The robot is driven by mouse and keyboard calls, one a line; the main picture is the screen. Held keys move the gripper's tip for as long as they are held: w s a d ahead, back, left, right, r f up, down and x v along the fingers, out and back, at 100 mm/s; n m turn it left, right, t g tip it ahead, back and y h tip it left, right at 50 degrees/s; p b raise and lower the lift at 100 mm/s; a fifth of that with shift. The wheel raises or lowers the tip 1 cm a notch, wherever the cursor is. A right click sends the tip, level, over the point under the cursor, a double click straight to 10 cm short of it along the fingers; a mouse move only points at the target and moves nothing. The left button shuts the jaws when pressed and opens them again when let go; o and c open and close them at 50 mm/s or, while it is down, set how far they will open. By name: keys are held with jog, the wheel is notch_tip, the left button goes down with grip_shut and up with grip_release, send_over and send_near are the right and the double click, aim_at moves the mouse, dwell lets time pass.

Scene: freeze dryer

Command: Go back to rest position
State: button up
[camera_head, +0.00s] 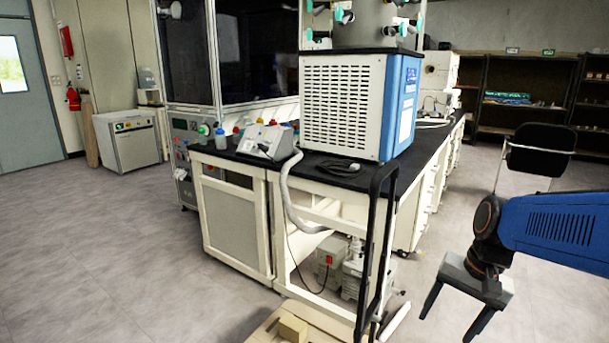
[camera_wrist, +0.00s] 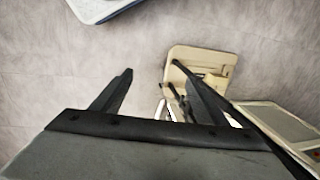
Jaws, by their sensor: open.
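My gripper (camera_head: 455,318) hangs at the lower right of the head view, fingers apart and pointing down, with nothing between them. My blue arm comes in from the right edge behind it. In the wrist view my gripper (camera_wrist: 162,95) also shows two dark fingers spread apart over the grey floor. The freeze dryer (camera_head: 345,105), a white and blue box with a louvred front, stands on the black-topped bench (camera_head: 335,178), left of my gripper and clear of it.
A black handle frame (camera_head: 372,250) rises from a low cart (camera_head: 290,328) between the bench and my gripper. A black chair (camera_head: 540,150) stands behind my arm. Shelves (camera_head: 520,95) line the back right. Grey floor is open on the left.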

jog(key=s+a+r+n+t+h, duration=0.1)
jog(key=s+r+n+t+h, duration=0.1)
jog(key=s+n, duration=0.4)
jog(key=shift+s+a+r+n+t, duration=0.4)
jog(key=shift+s+t, duration=0.5)
jog(key=shift+s, duration=1.1)
